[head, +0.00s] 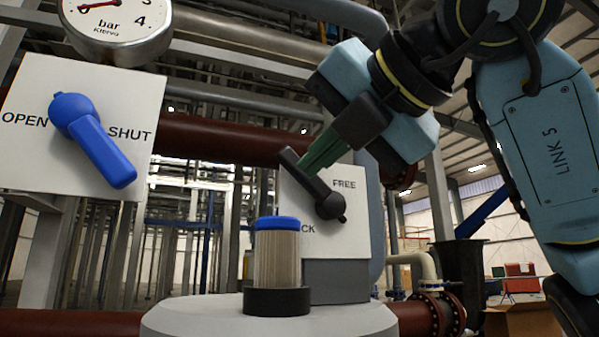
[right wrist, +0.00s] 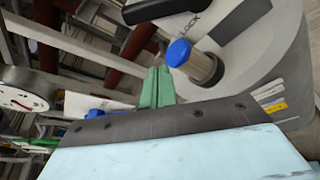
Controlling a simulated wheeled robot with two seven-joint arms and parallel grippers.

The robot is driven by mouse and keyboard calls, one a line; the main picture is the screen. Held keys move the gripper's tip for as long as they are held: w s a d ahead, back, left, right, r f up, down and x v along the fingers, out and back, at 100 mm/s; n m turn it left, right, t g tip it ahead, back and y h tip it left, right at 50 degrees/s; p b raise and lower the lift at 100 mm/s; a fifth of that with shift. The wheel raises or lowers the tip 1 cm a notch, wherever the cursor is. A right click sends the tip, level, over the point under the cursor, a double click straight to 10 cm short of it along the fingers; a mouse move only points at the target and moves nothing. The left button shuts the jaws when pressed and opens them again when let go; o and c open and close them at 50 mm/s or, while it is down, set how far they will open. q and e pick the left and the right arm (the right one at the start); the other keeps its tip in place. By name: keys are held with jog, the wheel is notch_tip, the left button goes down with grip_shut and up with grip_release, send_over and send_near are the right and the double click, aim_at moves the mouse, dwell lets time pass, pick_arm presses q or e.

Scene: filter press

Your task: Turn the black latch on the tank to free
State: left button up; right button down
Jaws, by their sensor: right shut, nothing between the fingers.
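The black latch (head: 318,188) is on a white plate (head: 352,240) above the tank (head: 200,322). Its bar points up and to the left from its pivot, between the word FREE at upper right and a partly hidden word ending in CK at lower left. My right gripper (head: 306,166) has green fingers, shut and empty, with the tips beside the upper part of the latch bar. I cannot tell if they touch it. In the right wrist view the shut fingers (right wrist: 157,86) show below the latch (right wrist: 160,9). My left gripper is not in view.
A filter cartridge with a blue cap (head: 277,224) stands in a black ring on the tank, in front of the plate. A blue OPEN/SHUT handle (head: 95,142) on a white panel and a pressure gauge (head: 112,22) are at the left. Pipes run behind.

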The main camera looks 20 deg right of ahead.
aim_at(297, 173)
jog(key=p+x, duration=0.1)
jog(key=x, duration=0.2)
jog(key=p+x, duration=0.1)
jog(key=x, duration=0.1)
jog(key=p+x, duration=0.1)
jog(key=x, duration=0.2)
jog(key=shift+w+d+r+p, duration=0.1)
jog(key=shift+w+r+p, duration=0.25)
jog(key=shift+w+p, duration=0.1)
jog(key=shift+d+r+p, duration=0.5)
jog(key=shift+d+r, duration=0.2)
jog(key=shift+r, duration=0.05)
jog(key=shift+s+d+r, duration=0.15)
jog(key=shift+d+r, duration=0.05)
jog(key=shift+d, duration=0.1)
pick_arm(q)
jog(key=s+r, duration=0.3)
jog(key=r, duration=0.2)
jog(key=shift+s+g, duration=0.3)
